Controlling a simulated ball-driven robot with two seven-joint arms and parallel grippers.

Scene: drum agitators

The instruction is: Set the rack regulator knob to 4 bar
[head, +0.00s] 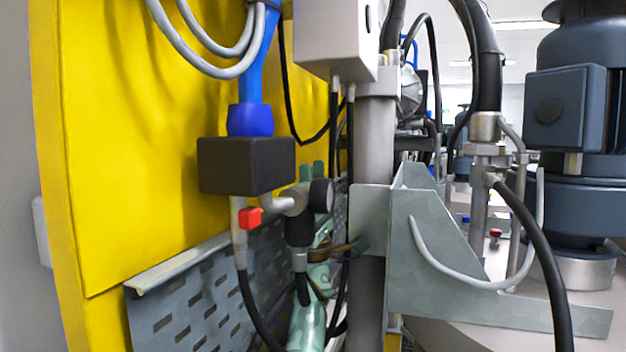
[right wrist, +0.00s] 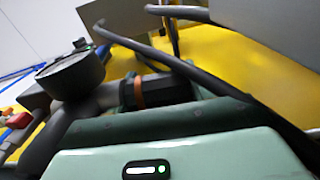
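The rack regulator (head: 298,215) hangs beside the yellow panel in the head view, with its round dark gauge (head: 321,195) on the right. The gauge also shows at the left of the right wrist view (right wrist: 72,74), its dial unreadable. There a dark ribbed knob (right wrist: 155,91) with an orange ring lies just beyond the pale green housing of my right gripper. In the head view my right gripper (head: 312,170) is mostly behind the regulator, with dark green finger parts beside the gauge. Whether its fingers touch the knob is hidden. My left gripper is not in view.
A black block (head: 246,166) with a blue fitting (head: 250,119) and a red valve handle (head: 250,217) sits left of the regulator. A grey post (head: 374,150), a bracket (head: 440,270) and black hoses crowd the right. A slotted grey plate (head: 200,300) stands low behind.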

